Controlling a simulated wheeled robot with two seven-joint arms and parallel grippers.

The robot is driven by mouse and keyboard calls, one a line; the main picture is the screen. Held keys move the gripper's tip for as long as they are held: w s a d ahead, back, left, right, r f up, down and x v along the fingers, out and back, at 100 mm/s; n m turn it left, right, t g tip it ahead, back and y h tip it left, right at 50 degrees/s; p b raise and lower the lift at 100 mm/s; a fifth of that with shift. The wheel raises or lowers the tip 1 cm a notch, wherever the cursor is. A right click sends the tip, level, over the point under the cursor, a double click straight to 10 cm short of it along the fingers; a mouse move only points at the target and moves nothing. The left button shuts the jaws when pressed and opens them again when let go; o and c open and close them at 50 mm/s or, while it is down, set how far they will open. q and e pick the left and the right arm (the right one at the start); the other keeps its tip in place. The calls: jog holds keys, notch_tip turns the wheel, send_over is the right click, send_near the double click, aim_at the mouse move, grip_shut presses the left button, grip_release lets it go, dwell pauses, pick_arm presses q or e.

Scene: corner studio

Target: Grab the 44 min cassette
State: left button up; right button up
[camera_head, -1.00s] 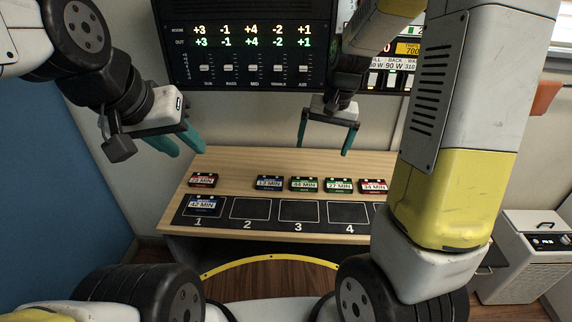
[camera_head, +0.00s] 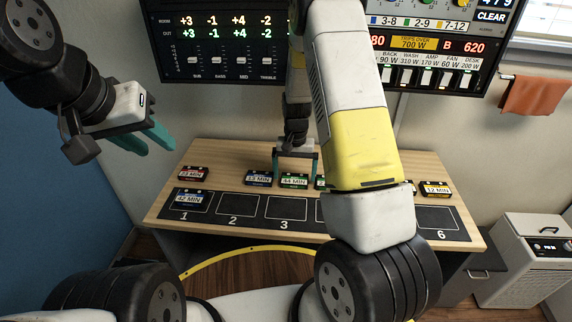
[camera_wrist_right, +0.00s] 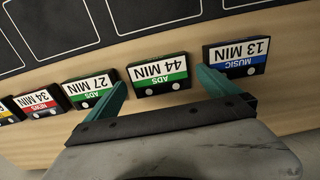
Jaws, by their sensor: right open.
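The green-labelled 44 min cassette (camera_head: 293,181) lies in the back row on the wooden desk. In the right wrist view it (camera_wrist_right: 158,74) reads "44 MIN ADS", upside down, and lies ahead between my right gripper's fingers. My right gripper (camera_head: 296,172) is open and empty, just behind and above the cassette, one finger to each side. Its fingers (camera_wrist_right: 167,94) show apart in the wrist view, with no visible contact. My left gripper (camera_head: 157,146) is open and empty, in the air left of the desk.
Beside it lie the blue 13 min cassette (camera_wrist_right: 236,57) and the green 27 min cassette (camera_wrist_right: 90,88). The 34 min cassette (camera_wrist_right: 41,103) is farther along. The 42 min cassette (camera_head: 188,200) lies in slot 1; slots 2 (camera_head: 234,205) and 3 (camera_head: 287,208) are empty. My right arm hides part of the row.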

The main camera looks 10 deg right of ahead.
jog(key=shift+f, duration=0.65)
jog(key=c, duration=1.3)
jog(key=shift+r, duration=0.1)
